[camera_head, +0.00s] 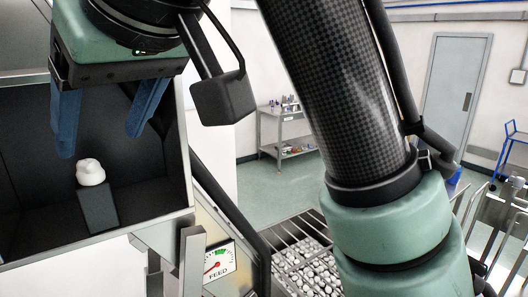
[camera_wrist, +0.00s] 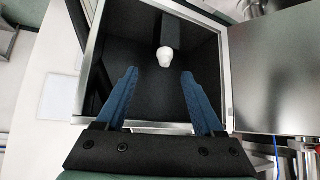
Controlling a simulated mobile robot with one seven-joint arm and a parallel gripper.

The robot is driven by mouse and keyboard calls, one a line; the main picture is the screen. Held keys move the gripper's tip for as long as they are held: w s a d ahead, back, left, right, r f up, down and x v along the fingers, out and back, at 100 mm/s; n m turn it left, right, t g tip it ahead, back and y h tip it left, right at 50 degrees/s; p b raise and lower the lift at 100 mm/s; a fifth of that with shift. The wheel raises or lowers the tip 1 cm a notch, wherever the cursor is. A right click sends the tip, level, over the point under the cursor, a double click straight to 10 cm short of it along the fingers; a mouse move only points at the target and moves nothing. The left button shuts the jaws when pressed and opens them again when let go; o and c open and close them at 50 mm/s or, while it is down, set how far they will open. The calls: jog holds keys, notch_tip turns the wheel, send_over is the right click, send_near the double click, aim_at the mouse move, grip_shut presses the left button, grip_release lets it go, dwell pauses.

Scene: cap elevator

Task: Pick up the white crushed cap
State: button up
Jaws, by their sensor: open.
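The white crushed cap (camera_head: 90,172) is a small lumpy white piece resting on top of a dark block (camera_head: 98,207) inside a dark-walled metal box. In the wrist view the cap (camera_wrist: 165,57) shows beyond the fingertips, roughly centred between them, with the block (camera_wrist: 171,32) behind it. My gripper (camera_head: 104,146) has two blue fingers spread wide apart, pointing down into the box in the head view. It also shows in the wrist view (camera_wrist: 159,72), open with nothing between the fingers. The cap is apart from both fingers.
A flat metal panel (camera_wrist: 270,70) stands right of the box. A gauge marked FEED (camera_head: 217,262) and a grated tray of white pieces (camera_head: 305,265) lie to the right. A shelf cart (camera_head: 287,132) stands farther back.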

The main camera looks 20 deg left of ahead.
aim_at(91, 164)
jog(key=x, duration=0.3)
jog(key=s+x, duration=0.1)
jog(key=shift+w+a+f, duration=0.15)
jog(key=shift+f, duration=0.25)
jog(key=shift+w+a+f, duration=0.2)
jog(key=shift+a+f, duration=0.05)
jog(key=shift+a, duration=0.1)
jog(key=shift+s+d, duration=0.1)
jog(key=shift+d, duration=0.05)
jog(key=c, duration=0.3)
grip_shut()
